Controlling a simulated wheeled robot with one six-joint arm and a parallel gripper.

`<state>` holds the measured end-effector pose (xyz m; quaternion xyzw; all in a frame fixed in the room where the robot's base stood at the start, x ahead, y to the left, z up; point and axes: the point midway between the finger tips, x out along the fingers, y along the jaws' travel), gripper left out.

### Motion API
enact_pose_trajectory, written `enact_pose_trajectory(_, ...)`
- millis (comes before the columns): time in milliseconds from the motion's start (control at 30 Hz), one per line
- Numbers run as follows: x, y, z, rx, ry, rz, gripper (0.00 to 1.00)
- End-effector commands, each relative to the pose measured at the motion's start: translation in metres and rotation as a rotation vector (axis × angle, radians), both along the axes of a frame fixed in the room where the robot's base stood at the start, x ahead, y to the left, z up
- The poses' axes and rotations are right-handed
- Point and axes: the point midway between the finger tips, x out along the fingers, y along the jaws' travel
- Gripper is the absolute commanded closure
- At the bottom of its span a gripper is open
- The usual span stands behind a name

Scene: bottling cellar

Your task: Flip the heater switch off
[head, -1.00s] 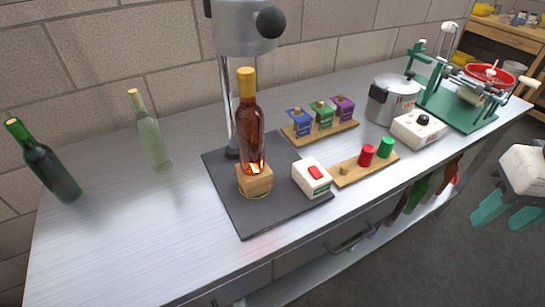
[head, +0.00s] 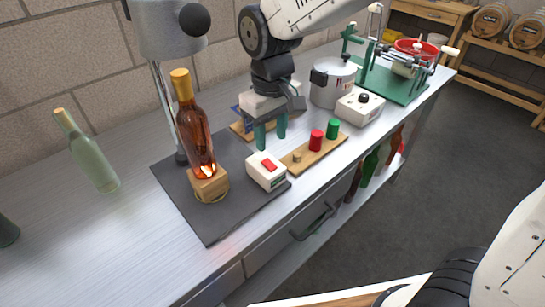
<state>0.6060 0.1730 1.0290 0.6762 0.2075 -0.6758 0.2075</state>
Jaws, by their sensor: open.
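The heater switch is a white box (head: 266,171) with a red rocker (head: 269,164) on its top and a green label on its front. It sits at the right edge of a dark mat (head: 220,222). My gripper (head: 270,137) points down with its two green fingers apart and empty. It hangs behind and above the switch box, and I see no contact with it. An amber bottle (head: 196,130) with a yellow cap stands on a wooden block (head: 209,186) on the mat, with an orange glow at its base.
Right of the switch, a wooden board (head: 314,154) holds a red cap (head: 316,141) and a green cap (head: 333,129). A steel pot (head: 333,84), a white knob box (head: 360,107) and a green stand (head: 398,84) are farther back. A clear bottle (head: 90,155) stands left.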

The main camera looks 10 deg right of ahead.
Motion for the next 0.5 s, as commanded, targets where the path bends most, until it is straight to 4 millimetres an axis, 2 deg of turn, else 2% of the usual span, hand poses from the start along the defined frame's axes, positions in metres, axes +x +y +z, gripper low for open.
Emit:
enact_pose_trajectory(300, -0.001, -0.001, -0.049, -0.002, 0.003, -0.001, 0.58)
enact_pose_trajectory(500, 0.0, -0.001, -0.07, -0.001, 0.002, -0.002, 0.58)
